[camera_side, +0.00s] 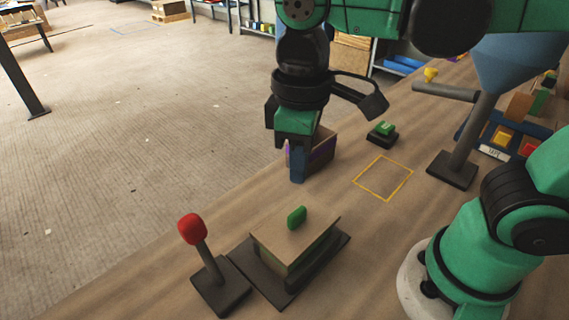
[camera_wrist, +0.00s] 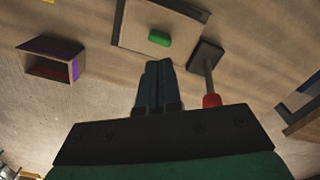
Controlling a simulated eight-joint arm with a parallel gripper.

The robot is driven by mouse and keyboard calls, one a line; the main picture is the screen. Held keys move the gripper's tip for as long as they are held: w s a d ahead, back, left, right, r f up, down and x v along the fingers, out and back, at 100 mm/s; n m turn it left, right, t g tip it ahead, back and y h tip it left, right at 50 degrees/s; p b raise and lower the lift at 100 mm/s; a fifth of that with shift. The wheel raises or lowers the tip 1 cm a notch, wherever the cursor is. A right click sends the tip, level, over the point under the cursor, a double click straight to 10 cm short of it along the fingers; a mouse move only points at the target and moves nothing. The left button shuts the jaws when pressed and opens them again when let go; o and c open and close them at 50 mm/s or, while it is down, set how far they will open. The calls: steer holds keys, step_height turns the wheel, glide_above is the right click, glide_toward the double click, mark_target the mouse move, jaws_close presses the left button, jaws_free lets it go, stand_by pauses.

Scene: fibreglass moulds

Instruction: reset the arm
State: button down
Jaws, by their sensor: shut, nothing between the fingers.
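My gripper (camera_side: 298,172) is shut and empty, pointing down above the wooden table (camera_side: 180,262). In the wrist view its two dark fingers (camera_wrist: 158,68) lie together with nothing between them. In the side view it hangs in front of an open wooden box with a purple edge (camera_side: 322,150) and hides part of it. The box also shows at the left of the wrist view (camera_wrist: 52,62). I cannot tell the gripper's exact height above the table.
A lidded box with a green handle (camera_side: 297,217) sits on a dark base beside a red-knobbed lever (camera_side: 193,229). A green button (camera_side: 383,130) and a yellow outlined square (camera_side: 383,178) lie right of my gripper. A funnel stand (camera_side: 455,168) and a block tray (camera_side: 495,150) are further right.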

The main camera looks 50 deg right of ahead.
steer(key=shift+r, duration=0.35)
steer(key=w+d+f+m+t, duration=0.2)
steer(key=d+m+t, duration=0.1)
steer(key=d, duration=0.2)
steer(key=w+d+f+m+t, duration=0.1)
steer(key=w+d+m+t, duration=0.1)
steer(key=d+m+t, duration=0.1)
steer(key=shift+w+d+f+t, duration=0.35)
steer(key=shift+d+t, duration=0.25)
steer(key=shift+d, duration=0.5)
